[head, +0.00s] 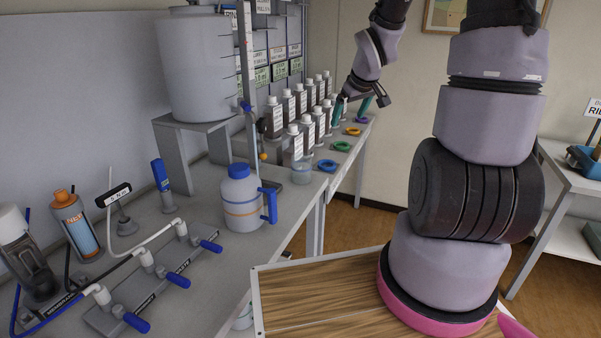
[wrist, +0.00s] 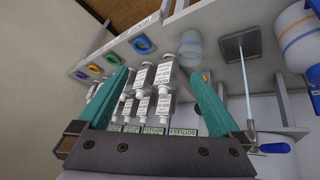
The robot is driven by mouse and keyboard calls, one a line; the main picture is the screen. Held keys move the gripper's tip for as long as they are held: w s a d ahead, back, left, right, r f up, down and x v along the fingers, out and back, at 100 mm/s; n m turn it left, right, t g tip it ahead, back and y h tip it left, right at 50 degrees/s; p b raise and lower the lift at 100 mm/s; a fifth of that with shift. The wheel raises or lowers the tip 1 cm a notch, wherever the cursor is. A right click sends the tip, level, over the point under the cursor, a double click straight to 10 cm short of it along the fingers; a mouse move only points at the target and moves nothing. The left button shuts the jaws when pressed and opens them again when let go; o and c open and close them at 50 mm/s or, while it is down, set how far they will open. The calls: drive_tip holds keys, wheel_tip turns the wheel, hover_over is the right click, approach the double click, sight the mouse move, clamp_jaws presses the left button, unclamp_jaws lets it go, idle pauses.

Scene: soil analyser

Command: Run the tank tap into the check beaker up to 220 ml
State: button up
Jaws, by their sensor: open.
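The large grey-white tank (head: 198,70) stands on a grey stand at the back of the bench. A blue tap lever (head: 245,107) is at its lower right side; a blue lever (wrist: 275,148) also shows at the lower right in the wrist view. A clear beaker (head: 301,172), likely the check beaker, stands at the bench's front edge, right of the tank; it looks see-through in the wrist view (wrist: 190,45). Its level cannot be read. My gripper (head: 352,105) is open and empty, high beyond the beaker. In the wrist view its teal fingers (wrist: 158,80) frame bottles further off.
Rows of labelled bottles (head: 296,106) stand behind the beaker. Coloured rings (head: 341,146) lie along the bench edge. A blue-capped jug (head: 241,200) stands left of the beaker. Blue-handled valves (head: 170,275) fill the near bench. A wooden top (head: 335,290) is in front.

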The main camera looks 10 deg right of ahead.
drive_tip(key=w+a+f+n+t+y, duration=0.1)
drive_tip(key=w+f+n+y, duration=0.15)
drive_tip(key=f, duration=0.45)
drive_tip(key=w+a+f+n+y, duration=0.1)
drive_tip(key=w+f, duration=0.2)
drive_tip(key=f, duration=0.4)
drive_tip(key=t+y, duration=0.3)
approach(309, 162)
drive_tip(key=x, duration=0.4)
drive_tip(key=shift+a+f, duration=0.15)
drive_tip(key=shift+f, duration=0.35)
drive_tip(key=shift+w+a+f+t+y, duration=0.1)
drive_tip(key=shift+w+a+t+y, duration=0.25)
drive_tip(key=shift+w+t, duration=0.2)
drive_tip(key=x, duration=0.5)
drive_tip(key=shift+w, duration=0.2)
drive_tip(key=shift+r+x, duration=0.15)
drive_tip(key=shift+x, duration=1.2)
drive_tip(key=shift+r+x, duration=0.1)
drive_tip(key=shift+x, duration=1.25)
drive_tip(key=shift+a, duration=0.15)
drive_tip(key=c, duration=1.2)
drive_tip(key=shift+o, duration=0.2)
drive_tip(key=shift+r, duration=0.15)
